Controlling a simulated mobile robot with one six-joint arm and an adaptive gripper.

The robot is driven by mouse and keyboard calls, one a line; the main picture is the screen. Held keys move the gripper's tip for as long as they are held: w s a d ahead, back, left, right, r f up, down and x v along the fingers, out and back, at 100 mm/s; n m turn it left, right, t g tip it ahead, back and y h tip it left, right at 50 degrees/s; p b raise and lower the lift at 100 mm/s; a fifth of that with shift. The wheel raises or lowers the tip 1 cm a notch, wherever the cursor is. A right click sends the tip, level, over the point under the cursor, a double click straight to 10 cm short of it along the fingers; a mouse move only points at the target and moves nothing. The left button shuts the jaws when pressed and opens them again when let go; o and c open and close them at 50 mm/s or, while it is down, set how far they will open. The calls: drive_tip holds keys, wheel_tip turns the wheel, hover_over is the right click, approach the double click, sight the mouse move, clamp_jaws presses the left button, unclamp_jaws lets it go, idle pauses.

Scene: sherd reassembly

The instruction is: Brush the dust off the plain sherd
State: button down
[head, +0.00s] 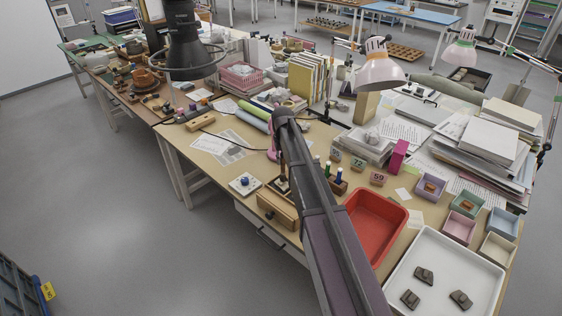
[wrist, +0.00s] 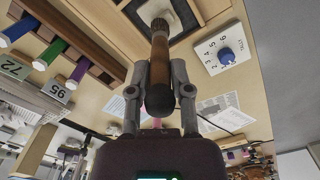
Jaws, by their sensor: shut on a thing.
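In the wrist view my gripper (wrist: 159,90) is shut on the dark-ended wooden handle of a brush (wrist: 159,60). The brush's pale head (wrist: 158,14) points to the top of the picture, over a dark, wood-edged square (wrist: 205,10); I cannot tell whether it touches anything. In the head view my arm hides most of the gripper and brush. Three dark sherds (head: 424,275) (head: 409,298) (head: 461,299) lie apart in a white tray (head: 393,283). I cannot tell which sherd is the plain one, nor whether dust lies on any.
A dial card (head: 245,183) lies left of the arm, near a wooden box (head: 277,211). A rack of coloured-handled tools (head: 331,180) and a red tub (head: 376,222) stand right of it. Small boxes (head: 459,228) and stacked papers (head: 484,140) crowd the right side.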

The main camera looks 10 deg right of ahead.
drive_tip(key=shift+w+d, duration=0.1)
drive_tip(key=shift+d, duration=0.1)
drive_tip(key=shift+a, duration=0.1)
drive_tip(key=shift+s+a, duration=0.5)
drive_tip(key=shift+a, duration=0.15)
drive_tip(key=shift+w+d, duration=0.1)
drive_tip(key=shift+w+d, duration=0.45)
drive_tip(key=shift+d, duration=0.2)
drive_tip(key=shift+s, duration=0.1)
drive_tip(key=shift+s+a, duration=0.45)
drive_tip(key=shift+a, duration=0.3)
drive_tip(key=shift+w+d, duration=0.1)
drive_tip(key=shift+w+d, duration=0.4)
drive_tip(key=shift+d, duration=0.25)
